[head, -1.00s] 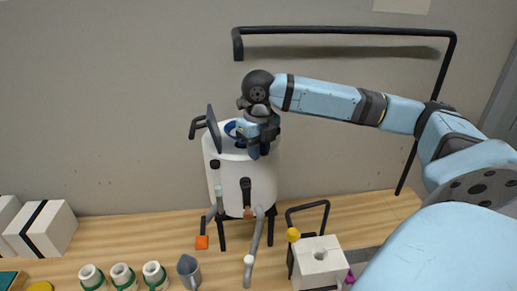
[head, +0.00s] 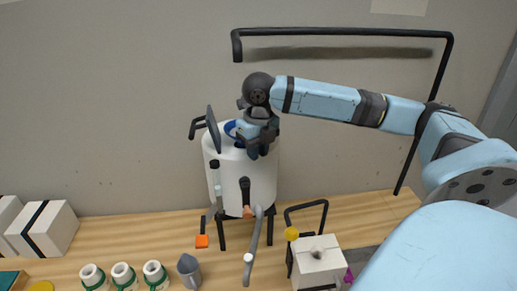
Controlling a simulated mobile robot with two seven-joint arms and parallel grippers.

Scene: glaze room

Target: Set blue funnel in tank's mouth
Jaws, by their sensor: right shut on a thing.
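The white tank (head: 230,178) stands on dark legs on the wooden bench, with its dark lid (head: 214,129) raised at the left of its top. The blue funnel (head: 230,128) shows at the top of the tank, at the mouth, partly hidden behind my right gripper. My right gripper (head: 255,148) is over the tank's top and is shut on the funnel. Whether the funnel is fully seated in the mouth cannot be told, since the gripper covers it. My left gripper is not in view.
Several white cups with green bands (head: 122,275) and a grey jug (head: 189,270) stand at the front. A white block (head: 320,262) is at the right, near a black rail (head: 308,205). A striped white box (head: 45,230) is at the left. A black pipe frame (head: 345,31) runs above.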

